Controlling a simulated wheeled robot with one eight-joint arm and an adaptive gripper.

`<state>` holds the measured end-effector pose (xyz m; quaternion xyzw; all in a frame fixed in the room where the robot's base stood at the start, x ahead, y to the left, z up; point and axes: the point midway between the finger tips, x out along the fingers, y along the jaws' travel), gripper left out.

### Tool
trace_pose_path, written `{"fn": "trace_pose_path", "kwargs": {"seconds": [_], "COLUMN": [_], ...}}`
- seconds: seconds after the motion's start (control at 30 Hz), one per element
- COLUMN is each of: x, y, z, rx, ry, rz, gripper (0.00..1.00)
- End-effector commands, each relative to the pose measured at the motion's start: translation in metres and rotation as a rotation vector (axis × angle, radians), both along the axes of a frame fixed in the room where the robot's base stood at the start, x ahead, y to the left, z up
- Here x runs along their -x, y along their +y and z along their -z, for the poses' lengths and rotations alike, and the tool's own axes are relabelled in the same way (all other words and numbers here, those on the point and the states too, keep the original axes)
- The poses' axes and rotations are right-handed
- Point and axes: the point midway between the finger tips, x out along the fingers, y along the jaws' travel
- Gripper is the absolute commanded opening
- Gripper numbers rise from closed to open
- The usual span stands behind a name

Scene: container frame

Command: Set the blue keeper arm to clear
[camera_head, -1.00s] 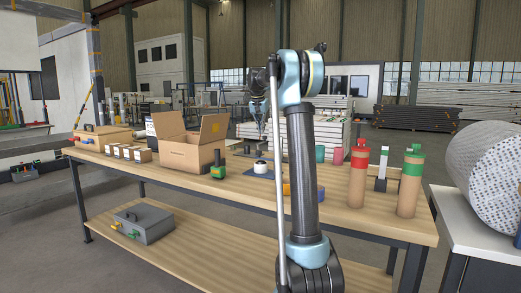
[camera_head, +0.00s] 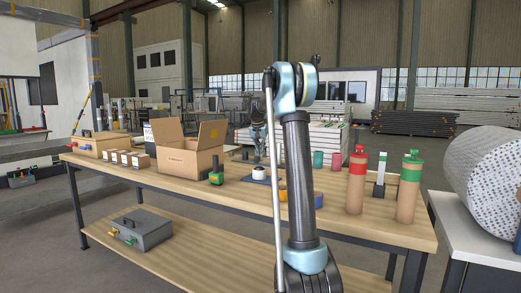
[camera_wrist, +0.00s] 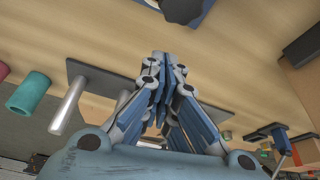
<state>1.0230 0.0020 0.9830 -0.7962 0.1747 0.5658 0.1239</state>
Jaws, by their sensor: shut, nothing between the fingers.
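A light wooden case (camera_head: 112,144) with a dark handle stands at the far left end of the workbench. A small blue part (camera_head: 87,133) shows on it, with a small yellow-orange part lower down; I cannot tell for sure that the blue part is the keeper arm or how it is set. My gripper (camera_head: 258,148) is over the middle of the bench, far right of the case, partly hidden by my arm. In the wrist view my gripper (camera_wrist: 162,62) is shut and empty, its fingers together above the bench top.
An open cardboard box (camera_head: 185,155), small cartons (camera_head: 125,159) and a green-black tool (camera_head: 216,170) stand between case and gripper. Red-topped (camera_head: 356,180) and green-topped (camera_head: 409,187) cylinders stand at right. A grey toolbox (camera_head: 141,230) is on the lower shelf.

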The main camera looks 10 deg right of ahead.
Motion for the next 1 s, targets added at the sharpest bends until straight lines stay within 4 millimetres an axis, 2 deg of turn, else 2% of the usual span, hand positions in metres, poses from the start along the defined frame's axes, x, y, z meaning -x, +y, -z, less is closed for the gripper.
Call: {"fn": "trace_pose_path", "kwargs": {"seconds": [0.1, 0.3, 0.77, 0.93, 1.0], "x": [0.013, 0.025, 0.028, 0.029, 0.030], "y": [0.006, 0.012, 0.014, 0.024, 0.034], "z": [-0.001, -0.001, -0.001, -0.001, -0.001], "rx": [0.000, 0.000, 0.000, 0.000, 0.000], "ry": [0.000, 0.001, 0.000, 0.000, 0.000], "rz": [-0.001, -0.001, -0.003, -0.031, -0.055], "gripper": [0.00, 0.00, 0.00, 0.00, 0.00]}}
